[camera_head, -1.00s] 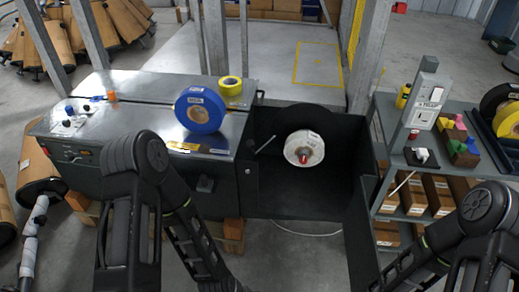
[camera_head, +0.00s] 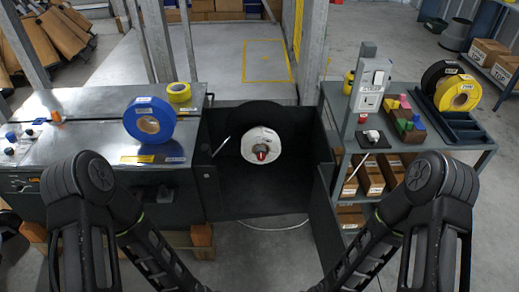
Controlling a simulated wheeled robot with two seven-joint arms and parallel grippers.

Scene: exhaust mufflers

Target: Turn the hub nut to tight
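The hub nut (camera_head: 262,152) looks like a small red-tipped piece at the centre of a white round reel (camera_head: 262,136). The reel faces me inside an open dark enclosure (camera_head: 268,200) between the machine and the shelf cart. My left and right arms come in at the lower left and lower right, with their forearms running down toward the bottom middle. Both grippers are below the picture's edge and out of view. Nothing of mine touches the nut or the reel. I cannot tell how tight the nut is.
A machine (camera_head: 95,165) stands left, with a blue tape roll (camera_head: 134,129) and a yellow roll (camera_head: 179,93) on top. A shelf cart (camera_head: 345,103) with boxes, a switch panel (camera_head: 371,86) and more rolls (camera_head: 460,98) stands right. The enclosure's front is open.

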